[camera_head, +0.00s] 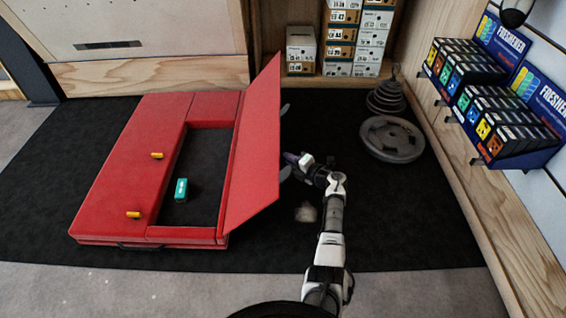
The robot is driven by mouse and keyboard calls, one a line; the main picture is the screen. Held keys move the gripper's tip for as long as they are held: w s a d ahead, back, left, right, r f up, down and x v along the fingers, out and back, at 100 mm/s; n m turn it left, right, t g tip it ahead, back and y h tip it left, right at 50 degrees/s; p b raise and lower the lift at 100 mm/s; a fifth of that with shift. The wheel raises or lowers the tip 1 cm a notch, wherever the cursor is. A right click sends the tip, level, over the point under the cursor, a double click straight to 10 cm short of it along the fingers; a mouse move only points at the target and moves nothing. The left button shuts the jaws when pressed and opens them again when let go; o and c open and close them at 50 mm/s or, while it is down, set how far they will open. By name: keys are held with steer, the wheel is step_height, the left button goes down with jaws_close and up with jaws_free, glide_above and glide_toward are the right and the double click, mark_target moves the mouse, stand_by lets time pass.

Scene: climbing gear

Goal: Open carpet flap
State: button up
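The red pad (122,180) lies on a black mat at left centre. Its red flap (256,150) is raised along the right side of a dark recess (207,180) and tilts up and to the right, so the recess is uncovered. A small teal box (181,190) is in the recess. My gripper (292,158) is on the right of the flap, close to its outer face. Its fingertips are small and partly hidden near the flap, so I cannot tell whether they touch it or are open.
Stacked weight plates (392,138) stand right of my arm. Shoe boxes (343,38) fill the back shelf. Freshener displays (492,95) hang on the right wall. A small pale object (306,213) lies on the black mat (420,220) beside my arm. The mat's front right is clear.

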steer(key=shift+b+x, duration=1.25)
steer(key=shift+x, duration=0.8)
jaws_close()
